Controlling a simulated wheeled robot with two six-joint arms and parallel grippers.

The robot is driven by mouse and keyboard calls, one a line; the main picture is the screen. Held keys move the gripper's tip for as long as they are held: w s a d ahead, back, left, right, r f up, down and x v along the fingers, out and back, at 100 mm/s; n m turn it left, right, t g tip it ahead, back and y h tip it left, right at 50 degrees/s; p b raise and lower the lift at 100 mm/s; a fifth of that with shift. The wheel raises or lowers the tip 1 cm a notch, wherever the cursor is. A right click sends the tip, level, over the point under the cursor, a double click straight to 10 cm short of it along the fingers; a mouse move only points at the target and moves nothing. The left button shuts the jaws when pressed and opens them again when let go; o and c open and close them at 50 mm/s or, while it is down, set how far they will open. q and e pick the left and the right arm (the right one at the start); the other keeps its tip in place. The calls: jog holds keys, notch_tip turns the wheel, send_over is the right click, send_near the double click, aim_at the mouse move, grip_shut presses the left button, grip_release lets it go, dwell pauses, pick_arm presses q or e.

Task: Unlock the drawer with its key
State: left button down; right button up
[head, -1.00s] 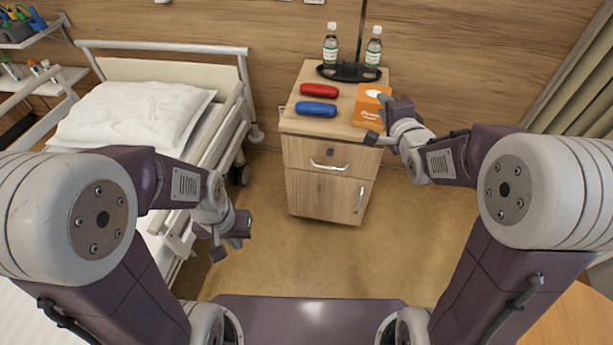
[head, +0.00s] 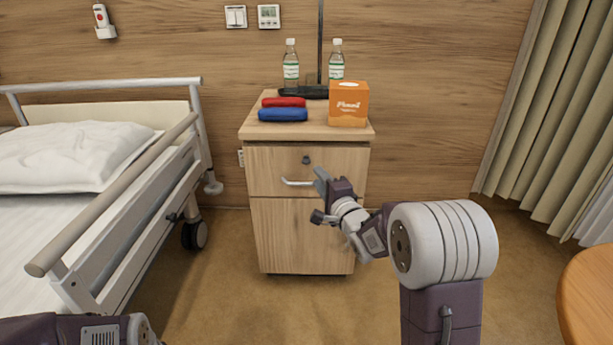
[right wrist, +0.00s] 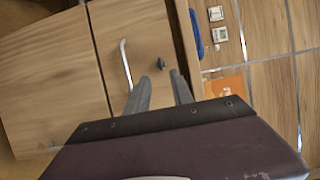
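The bedside cabinet's wooden drawer (head: 270,167) is shut, with a pale bar handle (head: 297,183). A small dark lock (head: 306,160) sits above the handle; it also shows in the right wrist view (right wrist: 160,63). I cannot tell whether a key is in it, and no separate key can be made out. My right gripper (head: 318,198) is in front of the cabinet, near the handle's right end. In the right wrist view its two fingers (right wrist: 160,83) are apart, with nothing seen between them; the lock appears just beyond their tips. My left gripper is out of view.
A railed bed (head: 110,220) stands left. A round table (head: 590,295) is at right. Floor before the cabinet is clear.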

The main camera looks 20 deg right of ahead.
jog(key=w+b, duration=0.1)
jog(key=w, duration=0.1)
jog(key=w+b, duration=0.1)
jog(key=w, duration=0.2)
jog(key=w+a, duration=0.1)
jog(key=w, duration=0.2)
jog(key=shift+w+f+b, duration=0.1)
jog(key=shift+w+b, duration=0.05)
jog(key=shift+b, duration=0.25)
jog(key=shift+w, duration=0.3)
grip_shut()
